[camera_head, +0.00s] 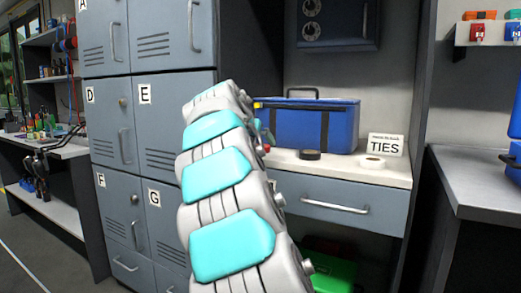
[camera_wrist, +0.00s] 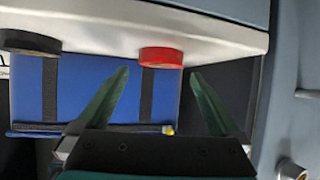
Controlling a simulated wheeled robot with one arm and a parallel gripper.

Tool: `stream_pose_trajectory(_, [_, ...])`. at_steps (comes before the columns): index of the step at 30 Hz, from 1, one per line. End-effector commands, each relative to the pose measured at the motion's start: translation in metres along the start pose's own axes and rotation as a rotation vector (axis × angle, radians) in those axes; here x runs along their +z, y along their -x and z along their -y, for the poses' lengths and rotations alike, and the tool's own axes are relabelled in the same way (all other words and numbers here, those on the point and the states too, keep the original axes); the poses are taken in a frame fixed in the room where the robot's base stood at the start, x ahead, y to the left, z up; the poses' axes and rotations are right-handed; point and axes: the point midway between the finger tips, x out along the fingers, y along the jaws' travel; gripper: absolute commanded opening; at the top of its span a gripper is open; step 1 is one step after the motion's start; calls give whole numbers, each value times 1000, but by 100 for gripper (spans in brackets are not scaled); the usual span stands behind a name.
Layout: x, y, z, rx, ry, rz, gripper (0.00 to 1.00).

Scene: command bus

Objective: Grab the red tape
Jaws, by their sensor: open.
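The red tape (camera_wrist: 161,56) is a roll lying on the pale counter, in front of the blue bag. The wrist view appears upside down, with the counter at the top. My gripper (camera_wrist: 160,73) is open, with its two dark green fingers apart and nothing held between them. In the picture, the red tape lies between and just beyond the fingertips; no contact shows. In the head view only a small red bit (camera_head: 267,148), likely the tape, shows beside my arm, which hides most of my gripper.
A black tape roll (camera_head: 310,154), a white tape roll (camera_head: 372,161) and a TIES sign (camera_head: 385,145) are on the counter (camera_head: 337,172). The blue bag (camera_head: 312,125) stands behind. Grey lockers (camera_head: 105,95) are at the left, and a side panel bounds the right.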

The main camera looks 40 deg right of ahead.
Motion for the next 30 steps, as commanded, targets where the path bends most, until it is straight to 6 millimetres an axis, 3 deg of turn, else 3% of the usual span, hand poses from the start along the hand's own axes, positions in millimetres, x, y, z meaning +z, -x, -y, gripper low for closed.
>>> stream_pose_trajectory(6, [4, -31, 0, 0, 2, 0, 100])
stream_pose_trajectory(14, [4, -34, 1, -1, 1, 0, 99])
stream_pose_trajectory(30, [4, -33, 1, 0, 1, 0, 38])
